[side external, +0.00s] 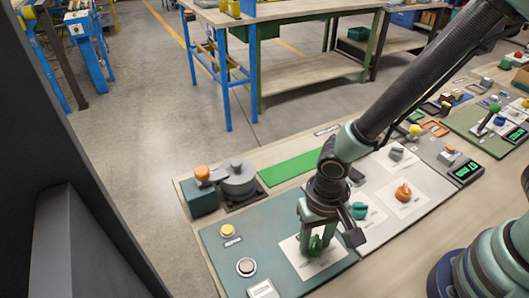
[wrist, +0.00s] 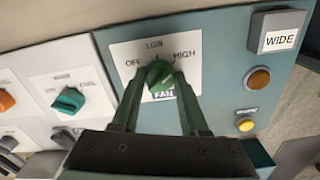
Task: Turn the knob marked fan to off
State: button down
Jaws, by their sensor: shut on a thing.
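The green fan knob (wrist: 158,71) sits on a white plate (wrist: 125,60) with OFF to its left, LOW above it and HIGH to its right in the wrist view.
A teal knob (wrist: 69,101) and an orange knob (wrist: 5,101) sit to the left in the wrist view. A WIDE label block (wrist: 278,33), an amber button (wrist: 258,79) and a yellow button (wrist: 245,124) are to the right.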

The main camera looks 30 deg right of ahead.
aim_at(315, 240)
jog(key=n, duration=1.1)
jog(key=shift+n, duration=0.3)
jog(key=n, duration=1)
jog(key=shift+n, duration=0.4)
jog(key=shift+c, duration=2.1)
grip_release()
jog(key=shift+r, duration=0.1)
notch_tip(315, 240, up, 12)
